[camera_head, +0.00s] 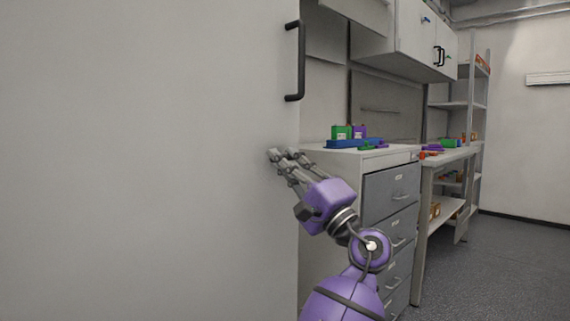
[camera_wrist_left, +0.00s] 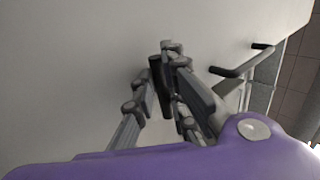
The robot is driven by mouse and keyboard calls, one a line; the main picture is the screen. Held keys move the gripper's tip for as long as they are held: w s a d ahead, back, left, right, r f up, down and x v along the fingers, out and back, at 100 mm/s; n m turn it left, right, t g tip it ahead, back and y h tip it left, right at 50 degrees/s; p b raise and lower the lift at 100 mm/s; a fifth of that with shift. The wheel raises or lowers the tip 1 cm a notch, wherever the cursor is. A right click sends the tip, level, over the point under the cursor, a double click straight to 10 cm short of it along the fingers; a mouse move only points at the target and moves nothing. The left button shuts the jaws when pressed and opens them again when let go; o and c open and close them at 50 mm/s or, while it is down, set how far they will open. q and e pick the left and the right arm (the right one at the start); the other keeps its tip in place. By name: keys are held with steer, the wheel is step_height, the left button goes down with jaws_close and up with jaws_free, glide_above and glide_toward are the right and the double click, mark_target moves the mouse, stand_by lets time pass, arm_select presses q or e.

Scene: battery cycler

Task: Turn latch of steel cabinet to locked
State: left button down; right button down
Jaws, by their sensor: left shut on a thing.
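The steel cabinet (camera_head: 150,150) fills the left of the head view as a large pale door, and it is also behind the fingers in the left wrist view (camera_wrist_left: 70,70). My left gripper (camera_head: 283,156) is at the right edge of this door, below the black handle. In the left wrist view my left gripper (camera_wrist_left: 157,90) is shut on the latch (camera_wrist_left: 155,72), a short dark bar against the door. The fingers hide part of the latch, and its exact angle is hard to tell. In the head view the latch is hidden by the fingers. My right gripper is not in view.
The black door handle (camera_head: 299,62) stands out above my left gripper. A drawer unit (camera_head: 388,188) with a blue tray (camera_head: 352,144) and green and purple items on top is close on the right. Shelves (camera_head: 470,104) stand farther back. The floor (camera_head: 510,260) at right is clear.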

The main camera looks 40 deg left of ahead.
arm_select(q)
steer(key=c, duration=1.8)
jaws_free()
steer(key=shift+w+d+r+t, duration=0.1)
steer(key=shift+w+t, duration=0.15)
steer(key=shift+t, duration=0.25)
steer(key=s+d+f+g, duration=0.1)
steer(key=d+f, duration=0.5)
steer(key=d, duration=0.3)
steer(key=shift+d+f, duration=0.25)
steer(key=shift+d, duration=0.1)
